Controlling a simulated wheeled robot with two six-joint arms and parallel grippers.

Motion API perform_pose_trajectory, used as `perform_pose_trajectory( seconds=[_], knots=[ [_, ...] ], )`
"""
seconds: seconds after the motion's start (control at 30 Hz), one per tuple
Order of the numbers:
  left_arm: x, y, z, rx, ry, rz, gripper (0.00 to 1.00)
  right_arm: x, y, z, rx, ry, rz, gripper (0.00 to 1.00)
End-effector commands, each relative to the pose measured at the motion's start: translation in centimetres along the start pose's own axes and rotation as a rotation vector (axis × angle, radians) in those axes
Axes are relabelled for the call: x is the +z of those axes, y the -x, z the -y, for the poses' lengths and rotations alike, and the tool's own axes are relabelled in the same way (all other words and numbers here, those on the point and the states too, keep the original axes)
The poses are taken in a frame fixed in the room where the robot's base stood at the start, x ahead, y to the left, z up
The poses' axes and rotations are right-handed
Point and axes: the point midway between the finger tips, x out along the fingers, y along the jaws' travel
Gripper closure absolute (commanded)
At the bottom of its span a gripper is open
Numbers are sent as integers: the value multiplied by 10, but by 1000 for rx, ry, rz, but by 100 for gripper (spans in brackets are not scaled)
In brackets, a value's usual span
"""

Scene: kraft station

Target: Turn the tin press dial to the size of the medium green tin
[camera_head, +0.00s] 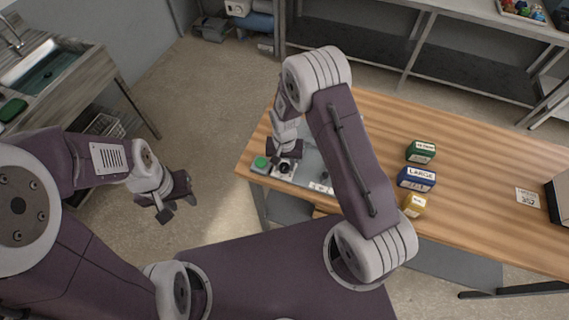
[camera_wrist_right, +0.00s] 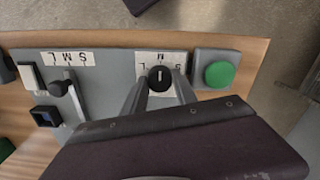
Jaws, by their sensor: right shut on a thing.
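The tin press panel (camera_wrist_right: 105,65) lies at the table's end. Its black round dial (camera_wrist_right: 160,77) sits on a white plate with size letters, partly hidden. The dial's white mark runs roughly up and down in the right wrist view. My right gripper (camera_wrist_right: 159,88) is shut on the dial, one finger on each side. In the head view the dial (camera_head: 284,168) shows just below that gripper. The green tin (camera_head: 421,152) stands on the table, its label too small to read. My left gripper (camera_head: 178,208) is open and empty over the floor.
A green button (camera_wrist_right: 219,74) sits right of the dial in the wrist view. A black-knobbed lever (camera_wrist_right: 59,88) with another letter plate is at left. A blue tin (camera_head: 416,179) marked LARGE and a yellow tin (camera_head: 414,206) stand near the green one.

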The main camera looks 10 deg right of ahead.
Motion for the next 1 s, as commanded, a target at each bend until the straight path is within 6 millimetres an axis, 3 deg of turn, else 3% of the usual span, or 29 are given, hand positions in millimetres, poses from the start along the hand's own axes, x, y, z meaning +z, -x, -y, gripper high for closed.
perform_pose_trajectory(
  seconds=[0.27, 0.3, 0.37, 0.4, 0.73, 1.0],
  knots=[
    [0, 0, 0, 0, 0, 0, 64, 0, 1, 0, 0, 0, 0, 100],
    [0, 0, 0, 0, 0, 0, 64, 0, 1, 0, 0, 0, 0, 64],
    [0, 0, 0, 0, 0, 0, 64, 0, 1, 0, 0, 0, 0, 47],
    [0, 0, 0, 0, 0, 0, 64, 0, 1, 0, 0, 0, 0, 45],
    [0, -2, 0, 0, 0, 0, 64, -1, 5, 1, -2, 1, -3, 45],
    [2, -14, 0, 0, 0, 0, 64, -1, 61, 1, -4, 1, -7, 45]
  ],
)
